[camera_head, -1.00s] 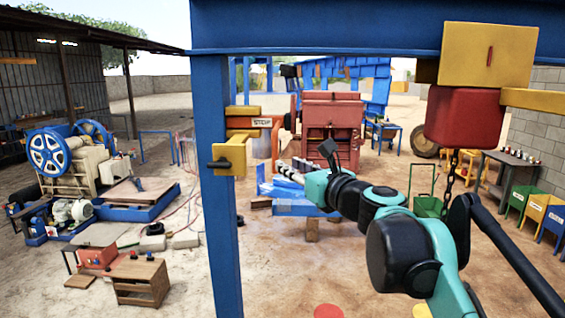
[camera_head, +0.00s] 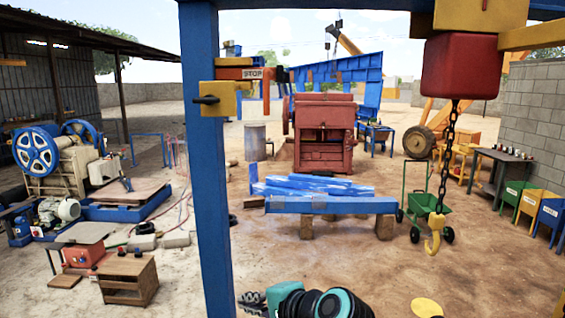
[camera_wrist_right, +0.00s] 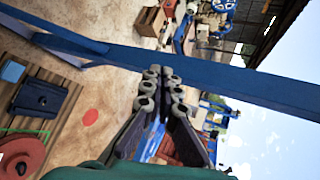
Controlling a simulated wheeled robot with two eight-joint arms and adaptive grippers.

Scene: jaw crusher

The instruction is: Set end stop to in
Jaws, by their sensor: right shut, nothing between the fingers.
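The end stop is the orange bar (camera_head: 236,73) with a white STOP label (camera_head: 253,74), at the top of the blue post (camera_head: 207,190) in the head view. Below it a yellow block (camera_head: 218,99) carries a dark handle (camera_head: 205,100). My right gripper (camera_head: 250,301) is low at the bottom of the head view, well below and apart from the end stop. In the right wrist view its grey padded fingers (camera_wrist_right: 160,90) are together and empty, with the blue frame running past them. My left gripper is out of view.
A red hoist block (camera_head: 460,75) hangs at right with a chain and yellow hook (camera_head: 435,232). Blue beams (camera_head: 330,205) lie on supports before a red crusher (camera_head: 323,130). A wooden crate (camera_head: 128,280) stands at lower left.

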